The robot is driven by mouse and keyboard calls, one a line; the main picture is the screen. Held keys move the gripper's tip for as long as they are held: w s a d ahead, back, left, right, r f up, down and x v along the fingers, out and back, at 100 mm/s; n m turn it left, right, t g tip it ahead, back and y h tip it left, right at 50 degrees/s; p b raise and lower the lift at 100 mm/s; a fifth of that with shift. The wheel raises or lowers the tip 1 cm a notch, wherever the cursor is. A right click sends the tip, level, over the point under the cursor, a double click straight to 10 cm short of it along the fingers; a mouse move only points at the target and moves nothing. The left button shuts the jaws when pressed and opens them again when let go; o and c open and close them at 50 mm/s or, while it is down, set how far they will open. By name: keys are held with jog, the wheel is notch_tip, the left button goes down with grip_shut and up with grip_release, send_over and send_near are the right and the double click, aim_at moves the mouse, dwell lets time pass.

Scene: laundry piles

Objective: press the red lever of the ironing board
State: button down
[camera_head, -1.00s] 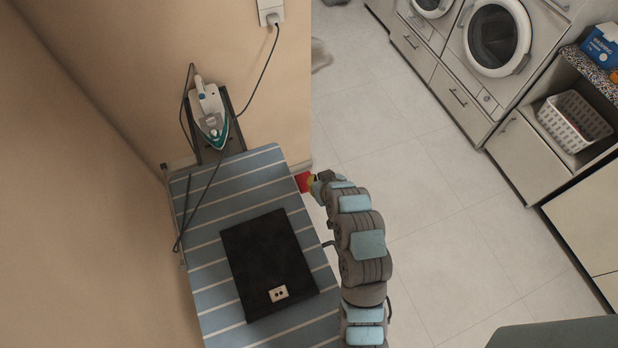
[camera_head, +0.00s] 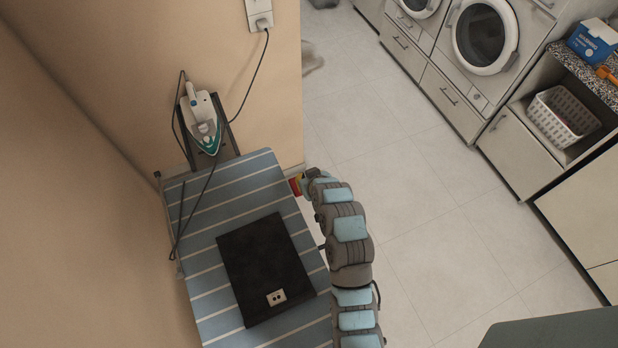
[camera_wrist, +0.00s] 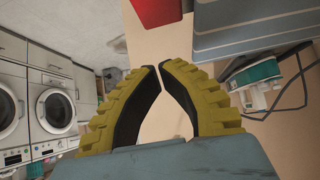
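The red lever (camera_head: 294,187) sticks out at the far right corner of the blue striped ironing board (camera_head: 205,262) in the head view. It shows as a red patch (camera_wrist: 155,11) at the top of the wrist view, beside the board's grey-blue edge (camera_wrist: 235,40). My gripper (camera_wrist: 160,68) has yellow ribbed fingers with black inner pads. Its tips are almost together with nothing held between them, just short of the lever in the wrist view. In the head view my arm's end partly hides the lever and the fingers, so contact cannot be told.
A white and green iron (camera_head: 204,125) stands on the rest at the board's far end, its cord running to a wall socket (camera_head: 261,18). A black panel (camera_head: 262,262) lies on the board. Washing machines (camera_head: 485,38) line the right. The floor between is clear.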

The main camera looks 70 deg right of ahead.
jog(key=x, duration=0.4)
jog(key=shift+f, duration=0.15)
jog(key=shift+f+p, duration=0.4)
jog(key=shift+f, duration=1.4)
jog(key=shift+a, duration=0.1)
